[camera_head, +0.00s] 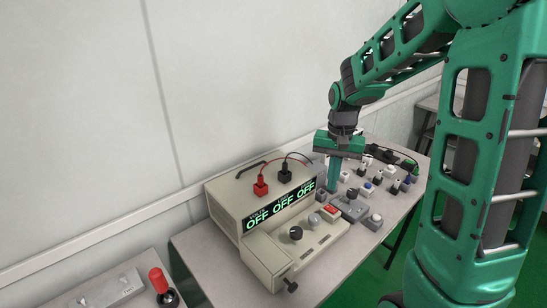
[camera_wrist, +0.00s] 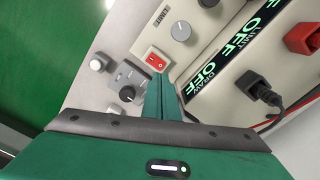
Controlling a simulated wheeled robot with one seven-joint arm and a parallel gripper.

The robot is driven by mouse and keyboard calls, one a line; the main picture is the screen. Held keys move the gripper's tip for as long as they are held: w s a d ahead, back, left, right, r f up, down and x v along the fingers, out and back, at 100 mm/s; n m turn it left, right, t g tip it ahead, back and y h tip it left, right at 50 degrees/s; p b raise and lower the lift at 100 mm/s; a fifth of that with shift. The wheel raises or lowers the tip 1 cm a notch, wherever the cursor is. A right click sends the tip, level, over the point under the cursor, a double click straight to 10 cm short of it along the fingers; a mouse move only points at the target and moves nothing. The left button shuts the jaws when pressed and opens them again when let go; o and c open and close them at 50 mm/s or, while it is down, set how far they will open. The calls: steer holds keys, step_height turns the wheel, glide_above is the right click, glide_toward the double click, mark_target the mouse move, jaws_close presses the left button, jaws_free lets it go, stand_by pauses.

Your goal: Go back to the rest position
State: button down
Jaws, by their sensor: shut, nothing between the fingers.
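My gripper (camera_head: 333,186) is green and points down in the head view, close to the right end of a beige test box (camera_head: 230,198). The box's display (camera_head: 281,205) reads OFF several times. In the wrist view my gripper's fingers (camera_wrist: 158,84) are together and empty. Their tips appear close to a red rocker switch (camera_wrist: 155,58) on the box; whether they touch it I cannot tell. A grey knob (camera_wrist: 181,32) sits beyond the switch.
Red (camera_head: 260,187) and black (camera_head: 285,174) plugs with leads stand on the box top. Several small switch units (camera_head: 366,188) crowd the table's right part. A red-topped handle (camera_head: 158,281) stands at lower left. The wall is behind the table.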

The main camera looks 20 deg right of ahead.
steer(key=shift+s, duration=0.1)
steer(key=s+d+r, duration=0.1)
steer(key=s+r, duration=0.1)
steer(key=s, duration=1.1)
steer(key=s+d+r+n, duration=0.1)
steer(key=s+d+r, duration=0.1)
steer(key=s, duration=1)
steer(key=shift+s+d+r, duration=0.3)
steer(key=shift+s+r, duration=0.1)
steer(key=shift+r, duration=0.25)
